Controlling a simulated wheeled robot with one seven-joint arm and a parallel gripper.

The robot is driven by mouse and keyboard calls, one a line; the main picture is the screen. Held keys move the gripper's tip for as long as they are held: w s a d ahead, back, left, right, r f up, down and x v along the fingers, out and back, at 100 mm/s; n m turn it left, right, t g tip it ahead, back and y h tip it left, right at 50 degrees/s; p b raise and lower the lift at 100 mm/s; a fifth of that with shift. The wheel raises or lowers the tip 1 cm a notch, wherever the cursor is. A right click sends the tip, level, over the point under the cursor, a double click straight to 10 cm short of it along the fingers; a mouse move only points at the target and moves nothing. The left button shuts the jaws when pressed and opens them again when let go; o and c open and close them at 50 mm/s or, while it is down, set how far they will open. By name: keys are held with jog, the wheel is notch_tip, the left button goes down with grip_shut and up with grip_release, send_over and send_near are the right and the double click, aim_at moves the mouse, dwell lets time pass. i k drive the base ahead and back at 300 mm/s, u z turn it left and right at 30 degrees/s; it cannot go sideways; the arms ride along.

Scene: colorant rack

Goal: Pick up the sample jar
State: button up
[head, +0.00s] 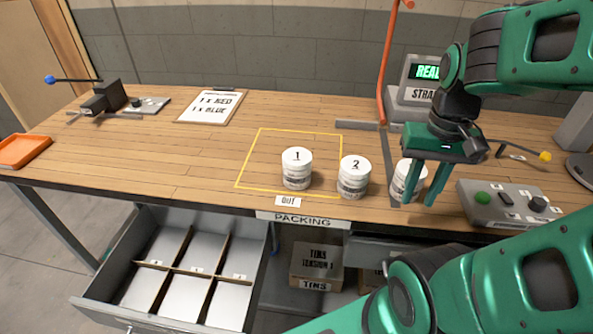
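Three white lidded jars stand in a row on the wooden bench in the head view. Jar 1 (297,169) is inside the yellow outline's right part, and jar 2 (354,177) is just outside it. A third jar (399,178) stands right of jar 2, partly hidden by my gripper, its lid marking unreadable. I cannot tell which one is the sample jar. My green gripper (419,202) points down with its two fingers apart. One finger overlaps the third jar in the picture; I cannot tell whether they touch or whether the jar is between the fingers.
A control box (507,205) with a green button stands right of my gripper. A display unit (418,80) and a red upright pipe (387,62) are behind. A clipboard (211,106) lies at back left. An open drawer (258,279) juts out below. The bench's left middle is clear.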

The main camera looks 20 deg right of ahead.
aim_at(296, 161)
jog(key=k, duration=0.45)
jog(key=z, duration=1.95)
jog(key=k, duration=1.1)
jog(key=u, duration=1.7)
jog(key=i, duration=1)
